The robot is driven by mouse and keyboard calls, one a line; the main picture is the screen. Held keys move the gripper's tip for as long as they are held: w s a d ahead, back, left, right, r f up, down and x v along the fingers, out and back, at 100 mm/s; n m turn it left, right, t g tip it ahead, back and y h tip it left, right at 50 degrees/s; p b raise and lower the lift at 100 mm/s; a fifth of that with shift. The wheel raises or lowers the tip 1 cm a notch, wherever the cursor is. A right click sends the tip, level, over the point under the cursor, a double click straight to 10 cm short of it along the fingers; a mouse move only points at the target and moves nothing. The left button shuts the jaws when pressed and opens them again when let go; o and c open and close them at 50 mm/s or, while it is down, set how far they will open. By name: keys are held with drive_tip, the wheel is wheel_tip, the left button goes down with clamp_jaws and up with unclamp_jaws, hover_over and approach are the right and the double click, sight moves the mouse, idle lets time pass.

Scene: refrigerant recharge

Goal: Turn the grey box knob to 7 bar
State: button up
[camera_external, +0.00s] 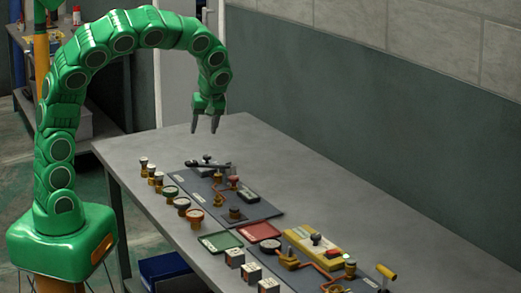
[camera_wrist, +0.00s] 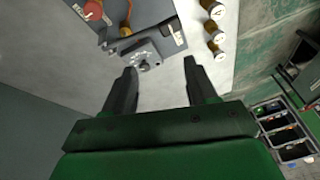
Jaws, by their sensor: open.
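The grey box (camera_wrist: 148,51) lies at the edge of a dark panel in the wrist view, with a small knob (camera_wrist: 144,66) and dial marks on its face. The marks are too small to read. In the external view the box (camera_external: 208,167) sits at the far end of the panel on the grey table. My gripper (camera_external: 204,126) hangs above it, pointing down, apart from it. In the wrist view my gripper (camera_wrist: 160,68) is open and empty, with the knob nearer the left finger.
A red knob (camera_wrist: 93,10) and copper pipe are on the panel beside the box. Several brass-coloured cylinders (camera_wrist: 214,30) stand to the right. Green (camera_external: 220,242) and red (camera_external: 259,231) trays lie farther down the table (camera_external: 330,200). A wall runs along its back.

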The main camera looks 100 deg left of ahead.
sight(207, 156)
drive_tip(key=s+a+f+n, duration=0.1)
drive_tip(key=a+f+n, duration=0.6)
drive_tip(key=a, duration=0.6)
drive_tip(key=shift+m+g, duration=0.3)
drive_tip(key=shift+m, duration=0.2)
drive_tip(key=shift+d+x, duration=0.2)
drive_tip(key=shift+x, duration=4)
drive_tip(key=shift+s, duration=0.1)
drive_tip(key=c, duration=1.1)
